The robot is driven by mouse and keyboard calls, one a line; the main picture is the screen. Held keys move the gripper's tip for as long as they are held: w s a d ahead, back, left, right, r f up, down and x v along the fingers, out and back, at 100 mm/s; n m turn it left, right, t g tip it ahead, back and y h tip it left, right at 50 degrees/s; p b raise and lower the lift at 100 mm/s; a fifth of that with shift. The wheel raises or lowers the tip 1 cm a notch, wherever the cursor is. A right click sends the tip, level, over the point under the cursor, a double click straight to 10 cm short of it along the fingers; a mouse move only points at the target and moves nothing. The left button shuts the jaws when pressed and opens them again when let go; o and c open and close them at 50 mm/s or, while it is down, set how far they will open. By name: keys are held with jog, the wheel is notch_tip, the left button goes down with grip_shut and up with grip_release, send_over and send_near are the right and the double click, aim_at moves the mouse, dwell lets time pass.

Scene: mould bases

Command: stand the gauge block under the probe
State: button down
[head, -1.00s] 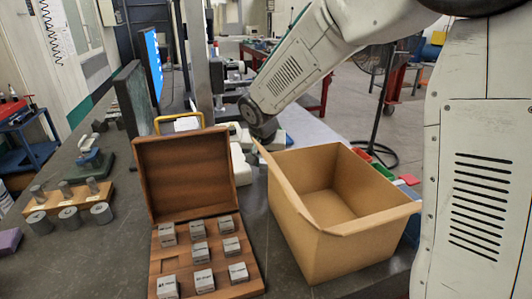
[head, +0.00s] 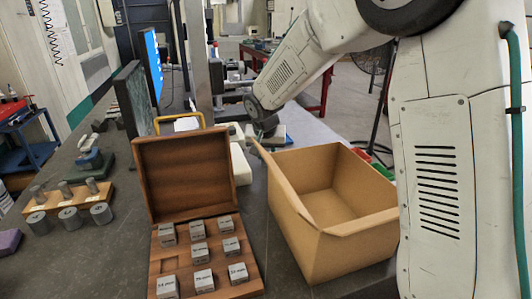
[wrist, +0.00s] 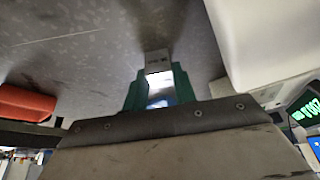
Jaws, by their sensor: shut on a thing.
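In the wrist view my gripper (wrist: 158,88) has its green fingers shut on a shiny metal gauge block (wrist: 158,63). The block sticks out past the fingertips over a grey, speckled surface. In the head view the end of my arm is behind the cardboard box, and the fingers and held block cannot be made out. I cannot pick out the probe in either view.
The open cardboard box (head: 318,238) stands right of the case. A pale, bulky thing (wrist: 268,40) lies right of my gripper in the wrist view, with a green-digit display (wrist: 306,110) below it. An orange-red thing (wrist: 27,103) is at left. Cylinders on a wooden stand (head: 68,200) stand far left.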

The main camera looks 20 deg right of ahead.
jog(key=c, duration=1.1)
grip_release()
jog(key=shift+r, duration=0.1)
jog(key=v, duration=1.2)
